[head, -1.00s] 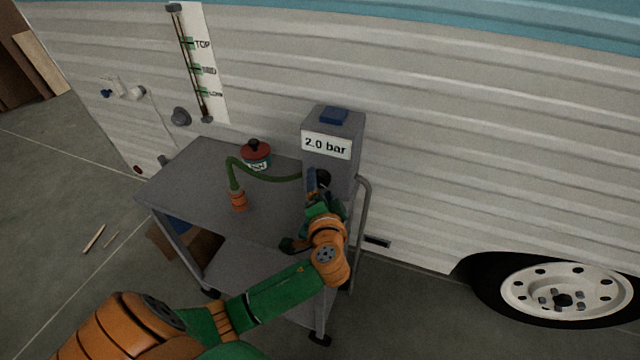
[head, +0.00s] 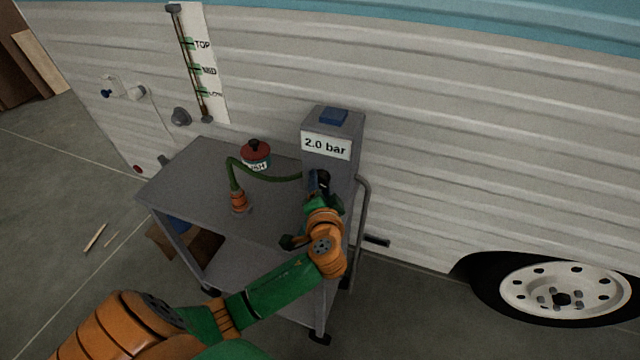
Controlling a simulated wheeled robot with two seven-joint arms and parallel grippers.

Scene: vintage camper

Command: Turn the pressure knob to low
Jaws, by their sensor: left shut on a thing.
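The grey pump box (head: 346,128) stands at the right back of the grey cart, with a blue block on top and a white label reading "2.0 bar" (head: 326,145). The black pressure knob (head: 323,178) is on the front of the box below the label, mostly hidden by my gripper. My left gripper (head: 318,184) is at the box front, shut on the knob. Its fingertips are small and partly hidden, so the knob's pointer cannot be made out. My right gripper is not in view.
The cart (head: 190,165) holds a red-lidded tin (head: 256,155) and a green hose (head: 236,176) with an orange end, running to the box. The camper wall (head: 450,130) is close behind. A gauge strip (head: 205,65) hangs on it. Floor at left is mostly clear.

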